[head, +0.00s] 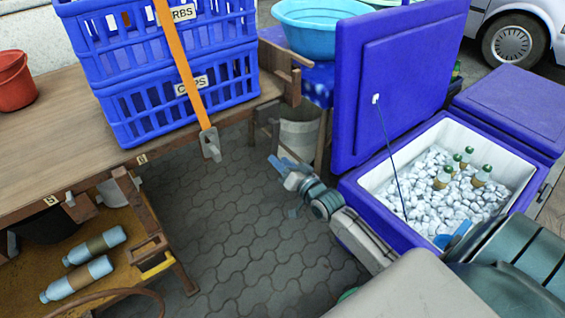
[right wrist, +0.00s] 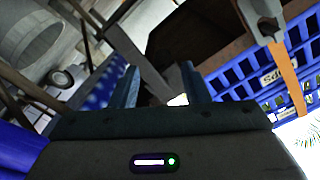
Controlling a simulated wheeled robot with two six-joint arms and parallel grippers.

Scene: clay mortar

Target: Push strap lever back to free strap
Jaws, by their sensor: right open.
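An orange strap (head: 182,62) runs down over the front of the stacked blue crates (head: 178,105). Its grey metal lever buckle (head: 210,144) hangs at the table's front edge. In the right wrist view the strap (right wrist: 289,77) and the buckle (right wrist: 265,22) show at the upper right. My right gripper (head: 278,166) is open and empty, to the right of the buckle and apart from it, over the paved gap. In the right wrist view its two fingers (right wrist: 160,88) stand apart with nothing between them. My left gripper is not in view.
The wooden table (head: 45,135) has a lower shelf with two bottles (head: 80,278). A red bucket (head: 14,82) stands at the left. An open blue cooler (head: 352,180) with ice and bottles is at the right. A cyan basin (head: 315,30) is behind. Paving (head: 240,230) between is clear.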

